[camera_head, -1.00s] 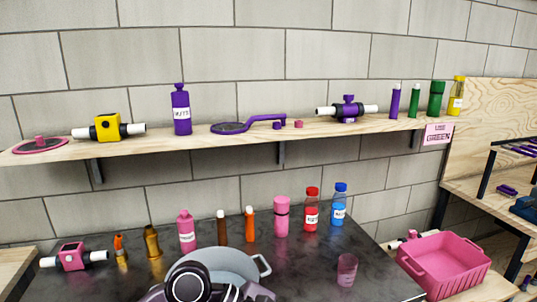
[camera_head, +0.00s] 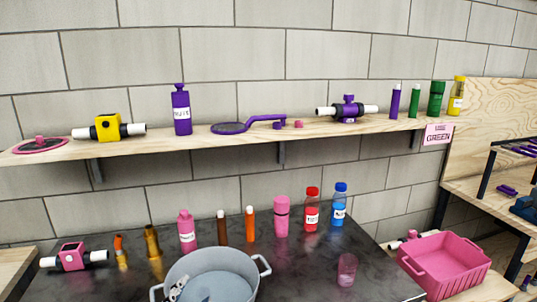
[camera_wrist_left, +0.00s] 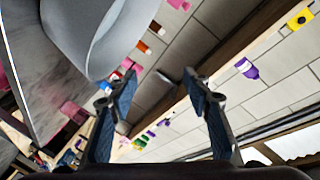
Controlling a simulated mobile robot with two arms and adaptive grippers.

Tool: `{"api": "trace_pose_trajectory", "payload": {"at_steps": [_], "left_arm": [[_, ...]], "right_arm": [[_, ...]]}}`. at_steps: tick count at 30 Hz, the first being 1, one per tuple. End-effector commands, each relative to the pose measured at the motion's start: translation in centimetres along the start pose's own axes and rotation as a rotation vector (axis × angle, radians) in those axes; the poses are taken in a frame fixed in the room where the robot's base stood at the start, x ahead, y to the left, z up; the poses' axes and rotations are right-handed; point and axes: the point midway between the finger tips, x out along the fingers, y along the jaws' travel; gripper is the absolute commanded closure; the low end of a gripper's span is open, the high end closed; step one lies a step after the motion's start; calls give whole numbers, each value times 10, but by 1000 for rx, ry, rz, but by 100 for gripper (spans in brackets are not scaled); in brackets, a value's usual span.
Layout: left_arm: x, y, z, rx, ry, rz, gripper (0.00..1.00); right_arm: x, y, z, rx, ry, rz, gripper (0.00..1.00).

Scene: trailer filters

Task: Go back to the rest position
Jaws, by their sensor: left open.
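My left gripper (camera_wrist_left: 158,88) shows in the left wrist view with its two dark fingers wide apart and nothing between them. It does not show in the head view. A large grey pot (camera_head: 215,278) stands at the front of the dark counter, with a small grey and white object (camera_head: 178,288) inside at its left. The pot (camera_wrist_left: 85,30) also fills the upper left of the left wrist view, apart from the fingers. My right gripper is in neither view.
The dark counter (camera_head: 305,265) holds several bottles and tubes along its back and a pink cup (camera_head: 347,268) at the right. A wooden shelf (camera_head: 200,142) above carries bottles, filter parts and a purple-handled disc. A pink basket (camera_head: 445,262) stands to the right.

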Motion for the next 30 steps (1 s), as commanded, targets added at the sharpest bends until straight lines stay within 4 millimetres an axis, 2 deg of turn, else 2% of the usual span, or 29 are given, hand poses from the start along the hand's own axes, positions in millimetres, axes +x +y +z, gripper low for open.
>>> {"api": "trace_pose_trajectory", "payload": {"at_steps": [1,3,6,9,12,18,26,30], "left_arm": [[-13,20,34,-91,-111,68,55],[-35,48,74,-211,-259,157,55],[-76,86,119,-357,-456,272,55],[-118,117,148,-465,-622,366,55],[-159,142,168,-550,-765,444,55],[-237,176,187,-672,-1010,574,55],[-212,231,230,-660,-1031,588,55],[-203,270,260,-653,-1047,600,55]], "right_arm": [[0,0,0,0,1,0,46],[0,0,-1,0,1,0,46],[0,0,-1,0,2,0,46],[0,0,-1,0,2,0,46],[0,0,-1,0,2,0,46],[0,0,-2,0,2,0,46],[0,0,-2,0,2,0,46],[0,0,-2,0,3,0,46]]}}
